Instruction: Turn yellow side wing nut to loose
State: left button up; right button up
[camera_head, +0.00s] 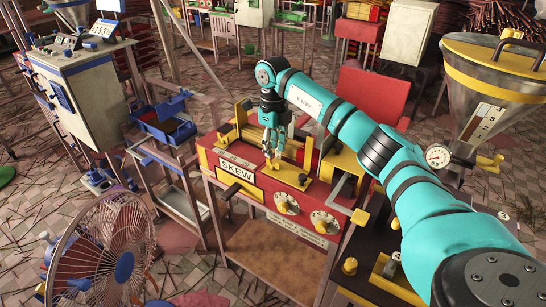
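My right arm comes in from the lower right, and its gripper (270,151) points down over the front top of the red and yellow machine labelled SKEW (238,172). A small yellow piece (274,163) shows right below the fingertips, at or very near them. I cannot tell whether the fingers touch it or how far they are apart. Which yellow part is the side wing nut is too small to tell. My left gripper is out of view.
Two round dials (287,203) are on the machine's front. A caged fan (103,249) stands at the lower left. A steel hopper with yellow bands (492,85) rises at the right. A grey control cabinet (83,97) stands at the left. Sticks litter the tiled floor.

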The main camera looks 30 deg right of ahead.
aim_at(273, 161)
notch_tip(273, 161, down, 4)
jog(key=shift+r, duration=0.1)
jog(key=shift+f, duration=0.4)
jog(key=shift+c, duration=0.2)
grip_shut()
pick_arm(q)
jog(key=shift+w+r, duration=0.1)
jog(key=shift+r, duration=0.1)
